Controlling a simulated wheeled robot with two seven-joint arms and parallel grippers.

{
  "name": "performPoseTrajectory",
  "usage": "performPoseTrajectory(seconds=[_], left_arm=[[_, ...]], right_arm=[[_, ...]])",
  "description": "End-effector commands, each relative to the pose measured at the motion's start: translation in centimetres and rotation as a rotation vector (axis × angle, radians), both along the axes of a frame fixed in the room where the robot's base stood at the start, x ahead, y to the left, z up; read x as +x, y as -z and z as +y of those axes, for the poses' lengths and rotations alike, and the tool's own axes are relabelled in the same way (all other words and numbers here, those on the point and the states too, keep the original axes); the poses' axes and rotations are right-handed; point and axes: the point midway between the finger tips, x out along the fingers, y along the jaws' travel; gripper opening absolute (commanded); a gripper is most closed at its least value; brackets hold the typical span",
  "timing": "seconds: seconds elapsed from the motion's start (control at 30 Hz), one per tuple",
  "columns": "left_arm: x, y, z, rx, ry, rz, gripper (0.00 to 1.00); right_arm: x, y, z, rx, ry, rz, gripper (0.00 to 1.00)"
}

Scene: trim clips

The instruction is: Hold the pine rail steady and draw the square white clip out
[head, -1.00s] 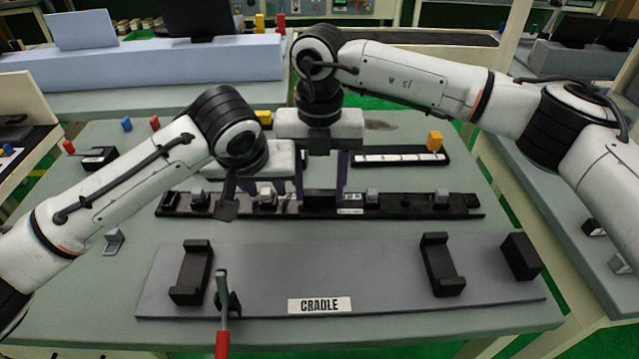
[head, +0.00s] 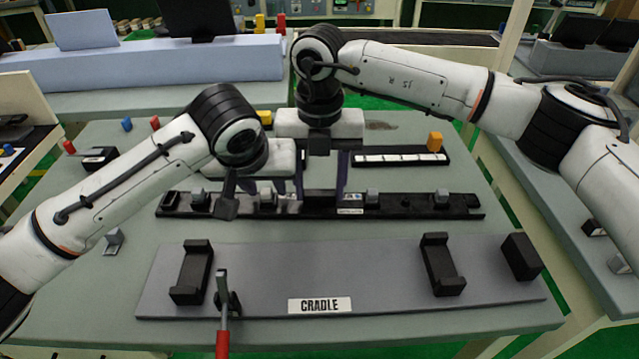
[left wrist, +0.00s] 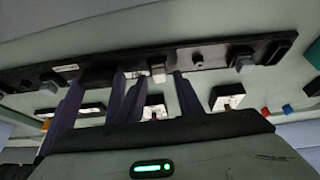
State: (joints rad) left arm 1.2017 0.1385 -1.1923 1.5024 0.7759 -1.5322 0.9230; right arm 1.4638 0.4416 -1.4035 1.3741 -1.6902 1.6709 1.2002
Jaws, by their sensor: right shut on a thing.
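The rail (head: 410,212) looks black, not pine, and lies across the table with several grey clips on it. My right gripper (head: 322,195) is shut on a raised black part in the middle of the rail. My left gripper (head: 264,188) is open just left of it, with its fingers above the rail. A pale squarish clip (head: 267,198) stands on the rail beneath these fingers. In the left wrist view this clip (left wrist: 157,73) shows between the left fingertips, with a gap on each side. Its base is hard to make out.
A grey cradle board (head: 380,294) with black brackets and a red-handled clamp (head: 222,335) lies in front of the rail. A black strip with white squares (head: 400,159) and an orange block (head: 434,141) are behind, at right. A loose grey clip (head: 114,240) lies at left.

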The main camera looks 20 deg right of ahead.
Motion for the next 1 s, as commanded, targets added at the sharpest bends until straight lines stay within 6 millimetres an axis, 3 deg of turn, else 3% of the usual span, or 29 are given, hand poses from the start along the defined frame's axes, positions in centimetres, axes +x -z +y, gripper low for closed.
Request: performPoseTrajectory(seconds=[0.83, 1.0], left_arm=[[0.12, -0.62, 0.03, -0.002, -0.003, -0.002, 0.33], [0.11, -0.62, 0.02, -0.002, -0.003, -0.002, 0.06]], right_arm=[[-0.06, 0.00, 0.06, 0.000, -0.002, 0.001, 0.15], [-0.07, 0.00, 0.08, 0.002, -0.003, 0.002, 0.15]])
